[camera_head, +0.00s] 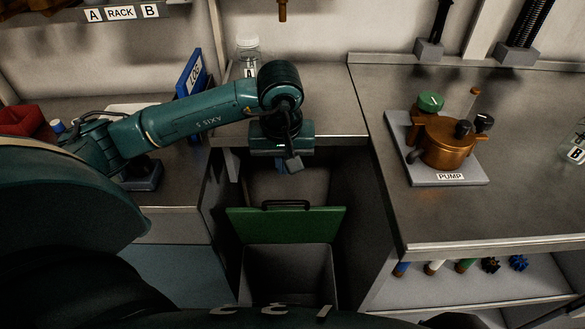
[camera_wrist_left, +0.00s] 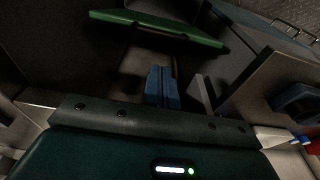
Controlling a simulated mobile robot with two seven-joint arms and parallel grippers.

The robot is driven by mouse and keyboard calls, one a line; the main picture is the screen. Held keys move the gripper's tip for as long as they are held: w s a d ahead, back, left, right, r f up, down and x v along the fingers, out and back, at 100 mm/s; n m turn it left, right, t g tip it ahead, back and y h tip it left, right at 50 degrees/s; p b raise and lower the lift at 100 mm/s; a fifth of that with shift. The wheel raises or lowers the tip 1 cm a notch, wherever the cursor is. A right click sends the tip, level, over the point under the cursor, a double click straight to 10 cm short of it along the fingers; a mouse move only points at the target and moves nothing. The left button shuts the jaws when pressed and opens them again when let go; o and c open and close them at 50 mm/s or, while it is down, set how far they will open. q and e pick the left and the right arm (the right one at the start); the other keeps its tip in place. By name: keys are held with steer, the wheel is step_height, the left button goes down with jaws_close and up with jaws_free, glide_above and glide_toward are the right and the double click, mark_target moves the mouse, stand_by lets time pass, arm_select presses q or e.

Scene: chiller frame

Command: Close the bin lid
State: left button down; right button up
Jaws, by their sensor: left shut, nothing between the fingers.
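The green bin lid (camera_head: 286,228) with its black handle (camera_head: 286,204) is tilted up over the grey bin (camera_head: 288,272). The bin's dark inside shows in front of the lid, so it stands open. The bin is in the gap between two counters. My left gripper (camera_head: 288,167) points down behind the lid, apart from it; its fingers are small and dark in the head view. In the left wrist view its blue fingers (camera_wrist_left: 162,88) are together with nothing between them, and the green lid (camera_wrist_left: 160,30) is beyond them near the top. My right gripper is not in view.
The right counter (camera_head: 385,220) carries a brass pump (camera_head: 445,142) on a plate. A clear bottle marked A (camera_head: 248,58) and a blue log binder (camera_head: 191,74) stand behind my left arm. Counter sides flank the bin closely; a shelf with small parts (camera_head: 465,265) is at lower right.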

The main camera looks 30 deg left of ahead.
arm_select(q)
steer(key=f, duration=0.6)
steer(key=w+f, duration=0.1)
steer(key=f, duration=0.2)
steer(key=shift+a, duration=0.35)
steer(key=shift+s+f, duration=0.1)
